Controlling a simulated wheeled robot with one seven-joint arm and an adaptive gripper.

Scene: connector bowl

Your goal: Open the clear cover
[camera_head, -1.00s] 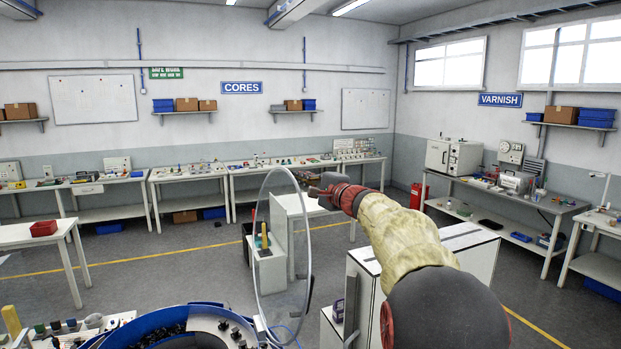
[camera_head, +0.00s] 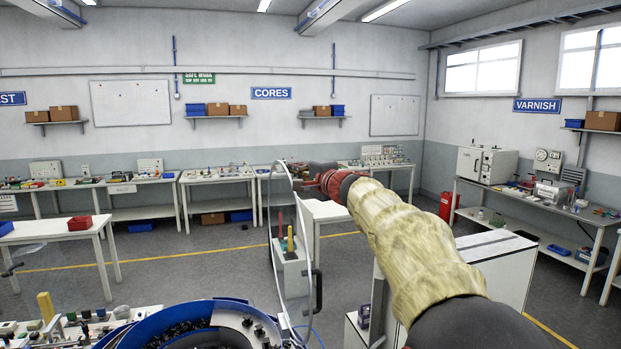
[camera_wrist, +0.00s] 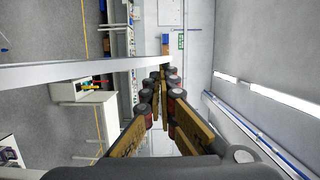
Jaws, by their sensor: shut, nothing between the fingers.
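The clear cover (camera_head: 301,215) is a thin transparent disc with a pale rim. It stands upright above the right side of the blue bowl (camera_head: 150,326) in the head view, seen nearly edge-on. A dark handle (camera_head: 318,290) shows low on its right side. The bowl holds many small dark parts and its top is open. My gripper (camera_head: 288,172) is at the cover's upper rim; I cannot tell whether it touches. In the wrist view my gripper (camera_wrist: 160,78) has its fingers together with nothing between them, and the cover's pale edge (camera_wrist: 70,76) runs across beside them.
A bench with small parts (camera_head: 45,325) lies left of the bowl. A white cabinet (camera_head: 490,262) stands under my arm at the right. A small white stand (camera_head: 290,268) with upright coloured items shows behind the cover. Open floor lies beyond, with worktables along the walls.

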